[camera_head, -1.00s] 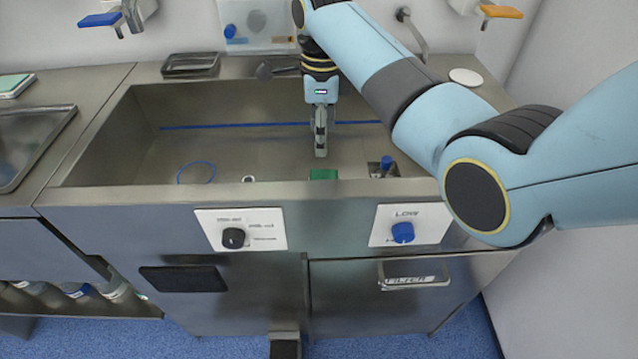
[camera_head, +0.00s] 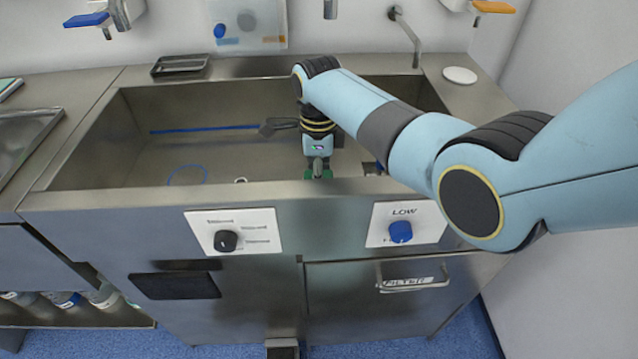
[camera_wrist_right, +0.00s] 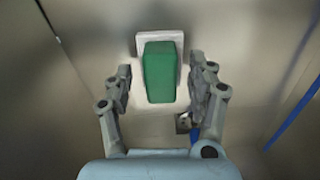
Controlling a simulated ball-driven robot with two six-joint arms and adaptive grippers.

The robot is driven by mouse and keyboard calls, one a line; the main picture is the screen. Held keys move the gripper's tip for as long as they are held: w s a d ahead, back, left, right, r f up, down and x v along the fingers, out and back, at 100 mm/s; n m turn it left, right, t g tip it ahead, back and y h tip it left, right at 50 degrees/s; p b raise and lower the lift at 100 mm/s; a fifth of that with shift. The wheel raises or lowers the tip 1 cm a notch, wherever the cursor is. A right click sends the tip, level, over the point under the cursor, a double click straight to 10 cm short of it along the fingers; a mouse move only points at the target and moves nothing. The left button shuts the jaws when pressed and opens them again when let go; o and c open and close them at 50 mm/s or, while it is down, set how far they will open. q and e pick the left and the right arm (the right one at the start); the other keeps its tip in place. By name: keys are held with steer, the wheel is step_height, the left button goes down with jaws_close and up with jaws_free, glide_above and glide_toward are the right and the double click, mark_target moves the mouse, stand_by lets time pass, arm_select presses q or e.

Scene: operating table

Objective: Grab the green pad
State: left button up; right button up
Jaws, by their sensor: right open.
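The green pad (camera_wrist_right: 160,72) is a green block on a white square base (camera_wrist_right: 145,41) in the right wrist view. In the head view only a bit of the green pad (camera_head: 309,174) shows at the front inner edge of the sink, mostly hidden by my right gripper (camera_head: 318,168). In the wrist view my right gripper (camera_wrist_right: 160,82) is open, with one finger on each side of the pad and gaps on both sides. I cannot tell whether the fingertips reach its full depth. My left gripper is not in view.
The steel sink (camera_head: 95,150) surrounds the pad, with its front rim close by. A dark-headed tool (camera_head: 275,127) and a blue ring (camera_head: 187,175) are in the sink. A white disc (camera_head: 460,75) lies on the right counter.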

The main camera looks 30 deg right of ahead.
jaws_close()
stand_by(0.3)
steer(key=shift+r, duration=0.1)
